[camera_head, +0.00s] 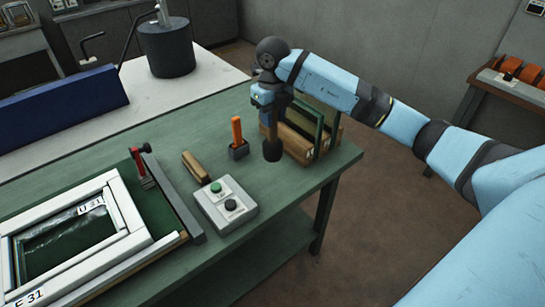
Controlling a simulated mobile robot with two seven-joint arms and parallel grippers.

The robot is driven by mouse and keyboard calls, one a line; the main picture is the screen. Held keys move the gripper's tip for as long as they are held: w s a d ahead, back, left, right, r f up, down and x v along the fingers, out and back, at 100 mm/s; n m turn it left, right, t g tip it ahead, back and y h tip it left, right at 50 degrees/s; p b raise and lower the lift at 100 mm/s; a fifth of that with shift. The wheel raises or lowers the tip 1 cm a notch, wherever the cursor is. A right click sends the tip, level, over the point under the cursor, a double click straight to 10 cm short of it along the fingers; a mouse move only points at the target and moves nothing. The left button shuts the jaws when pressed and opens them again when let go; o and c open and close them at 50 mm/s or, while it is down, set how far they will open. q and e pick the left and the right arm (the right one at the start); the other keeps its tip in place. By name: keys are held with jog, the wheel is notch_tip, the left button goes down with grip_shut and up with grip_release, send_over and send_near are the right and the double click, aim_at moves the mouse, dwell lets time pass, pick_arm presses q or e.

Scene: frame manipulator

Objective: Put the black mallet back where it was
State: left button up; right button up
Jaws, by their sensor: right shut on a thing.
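The black mallet (272,150) hangs from my right gripper (268,101), with its dark head down and a short brownish handle above it. The gripper is shut on the mallet near the top of the handle. The head appears in front of a wooden rack (299,149) near the table's far right corner. I cannot tell whether the head touches the rack or the green table (262,186). My left gripper is not in view.
An orange-handled tool (237,130) stands in a small dark holder left of the mallet. Nearer are a wooden piece (196,166), a button box (243,212) and a white frame (130,214) with a red clamp (138,169). The table's right front strip is clear.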

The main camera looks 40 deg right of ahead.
aim_at(272, 153)
notch_tip(272, 153, down, 13)
jog(key=shift+f+p, duration=0.1)
jog(key=shift+p, duration=0.6)
jog(key=o, duration=0.9)
jog(key=shift+f, duration=0.1)
